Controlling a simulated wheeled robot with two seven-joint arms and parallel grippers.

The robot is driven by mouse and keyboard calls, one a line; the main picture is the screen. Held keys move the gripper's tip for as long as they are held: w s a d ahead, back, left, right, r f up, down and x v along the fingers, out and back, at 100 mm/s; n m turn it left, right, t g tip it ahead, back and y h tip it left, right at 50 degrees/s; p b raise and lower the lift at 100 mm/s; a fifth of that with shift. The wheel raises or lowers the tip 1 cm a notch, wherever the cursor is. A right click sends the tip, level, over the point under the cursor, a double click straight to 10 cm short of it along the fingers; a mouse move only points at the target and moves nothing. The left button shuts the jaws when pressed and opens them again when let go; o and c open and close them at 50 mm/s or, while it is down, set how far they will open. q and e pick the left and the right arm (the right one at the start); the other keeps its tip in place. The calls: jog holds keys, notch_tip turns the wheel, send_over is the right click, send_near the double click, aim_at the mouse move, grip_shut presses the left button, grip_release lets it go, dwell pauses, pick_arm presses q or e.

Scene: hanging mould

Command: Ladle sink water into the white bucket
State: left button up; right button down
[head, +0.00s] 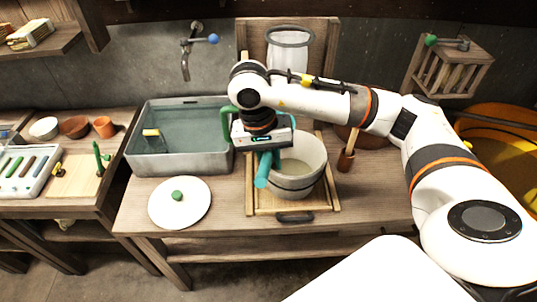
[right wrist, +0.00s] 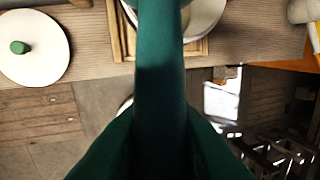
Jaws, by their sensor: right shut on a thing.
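The grey sink (head: 222,160) holds blue-green water and stands at the left of the table. The white bucket (head: 312,187) stands upright on a wooden frame to the right of it, with something pale inside. My right gripper (head: 266,150) is over the bucket's left side, shut on the teal ladle (head: 262,174). The ladle's shaft (right wrist: 160,75) runs up the middle of the right wrist view towards the bucket (right wrist: 205,18). The ladle's bowl cannot be made out. My left gripper is not in view.
A white lid (head: 180,210) with a green knob lies in front of the sink. A tap (head: 186,60) hangs behind the sink. A wooden-handled tool (head: 346,160) stands right of the bucket. A side bench at left carries bowls (head: 75,127) and a tool tray.

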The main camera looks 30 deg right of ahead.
jog(key=y, duration=0.2)
jog(key=d+r+y+b, duration=0.1)
jog(key=y, duration=0.1)
jog(key=shift+w+r, duration=0.1)
pick_arm(q)
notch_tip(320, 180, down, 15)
jog(key=b, duration=1.3)
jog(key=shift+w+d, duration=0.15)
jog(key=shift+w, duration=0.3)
pick_arm(e)
jog(key=w+d+r+n+g+y, duration=0.1)
jog(key=d+r+g+y, duration=0.1)
jog(key=d+y, duration=1.1)
jog(key=shift+w+d+r+g+y, duration=0.25)
jog(key=shift+r+g+y, duration=0.05)
jog(key=shift+r+y, duration=0.3)
